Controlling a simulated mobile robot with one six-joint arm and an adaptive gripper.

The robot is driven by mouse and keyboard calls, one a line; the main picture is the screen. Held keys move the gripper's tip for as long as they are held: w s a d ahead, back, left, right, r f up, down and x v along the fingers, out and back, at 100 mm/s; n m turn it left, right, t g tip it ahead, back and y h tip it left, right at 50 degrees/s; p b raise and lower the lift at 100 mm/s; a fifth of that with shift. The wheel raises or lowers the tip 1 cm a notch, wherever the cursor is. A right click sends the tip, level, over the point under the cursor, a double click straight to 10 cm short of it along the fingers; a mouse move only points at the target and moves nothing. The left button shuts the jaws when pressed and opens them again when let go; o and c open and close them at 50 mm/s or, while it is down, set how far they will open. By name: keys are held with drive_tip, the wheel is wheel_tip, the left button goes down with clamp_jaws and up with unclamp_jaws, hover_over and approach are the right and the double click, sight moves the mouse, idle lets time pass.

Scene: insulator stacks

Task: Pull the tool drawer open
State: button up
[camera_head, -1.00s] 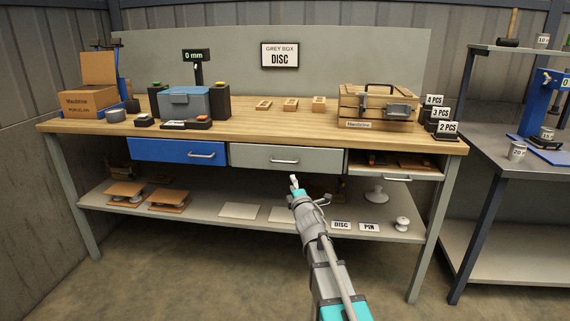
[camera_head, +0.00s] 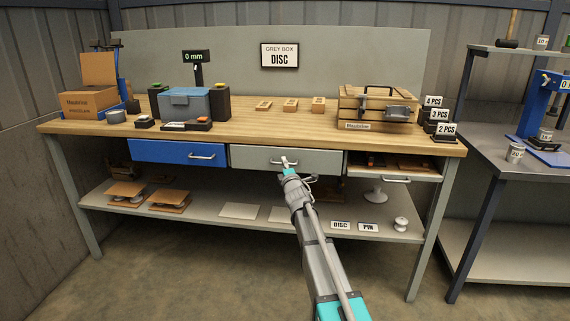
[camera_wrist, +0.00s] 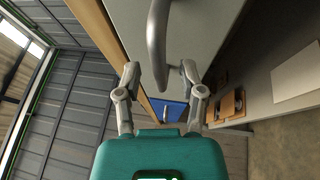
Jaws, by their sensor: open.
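The bench has a grey drawer (camera_head: 315,161) in the middle and a blue drawer (camera_head: 165,151) to its left, both closed. No label marks either as the tool drawer. My gripper (camera_head: 286,162) is in front of the grey drawer's bar handle (camera_head: 272,162) and hides part of it. In the wrist view the open fingers (camera_wrist: 160,72) lie either side of this handle (camera_wrist: 155,40). I cannot tell whether they touch it. The grey drawer front (camera_wrist: 200,25) and the blue drawer (camera_wrist: 170,110) also show there.
A third compartment with its own handle (camera_head: 397,180) is at the right, showing brown items inside. The lower shelf (camera_head: 190,213) holds plates and white parts. The benchtop (camera_head: 270,124) carries a blue-grey box (camera_head: 187,103) and a wooden case (camera_head: 365,106). Floor in front is clear.

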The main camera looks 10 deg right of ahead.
drive_tip(key=shift+w+r, duration=0.1)
drive_tip(key=shift+w, duration=0.45)
clamp_jaws()
drive_tip(key=shift+d, duration=0.2)
drive_tip(key=shift+s+a, duration=0.1)
drive_tip(key=shift+a, duration=0.05)
